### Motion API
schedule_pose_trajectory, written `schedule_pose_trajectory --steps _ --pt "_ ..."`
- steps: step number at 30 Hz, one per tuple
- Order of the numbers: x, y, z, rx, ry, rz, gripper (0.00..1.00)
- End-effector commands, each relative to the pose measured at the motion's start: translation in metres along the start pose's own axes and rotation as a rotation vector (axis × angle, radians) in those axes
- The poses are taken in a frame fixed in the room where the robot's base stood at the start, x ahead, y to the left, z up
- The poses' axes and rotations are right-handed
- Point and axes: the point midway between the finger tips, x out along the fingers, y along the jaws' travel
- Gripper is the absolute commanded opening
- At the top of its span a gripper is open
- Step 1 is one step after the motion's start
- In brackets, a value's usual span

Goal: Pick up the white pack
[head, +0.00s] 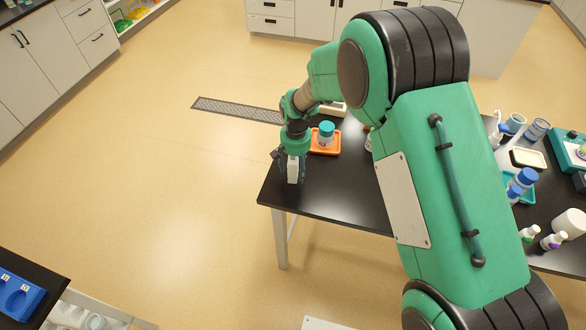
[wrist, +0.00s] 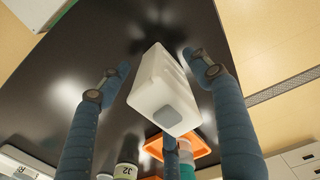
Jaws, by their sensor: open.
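The white pack (head: 293,173) stands near the left corner of the black table, partly hidden by my gripper (head: 291,170). In the wrist view the pack (wrist: 160,95) is a white block with rounded edges and a grey patch on its near end. My gripper (wrist: 158,62) is open there, with blue-grey fingers on both sides of the pack and a third finger at the bottom. Dark gaps show between the left and right fingers and the pack. Whether the third finger touches it, I cannot tell.
An orange tray (head: 325,142) holding a jar with a blue-green lid (head: 327,128) is close to the right of my gripper. Bottles (head: 524,178) and other labware crowd the table's right part. The front left tabletop (head: 325,195) is clear.

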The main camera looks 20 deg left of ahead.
Motion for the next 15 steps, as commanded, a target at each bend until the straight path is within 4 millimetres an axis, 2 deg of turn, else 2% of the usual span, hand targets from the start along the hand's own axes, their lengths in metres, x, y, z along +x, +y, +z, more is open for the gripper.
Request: schedule_pose_trajectory --steps 3,6,15 --pt "0.015 0.000 0.001 0.000 -0.002 0.001 0.64" --pt "0.021 0.000 0.000 0.000 0.000 0.000 0.64" --pt "0.023 0.000 0.000 0.000 0.000 0.000 0.64"
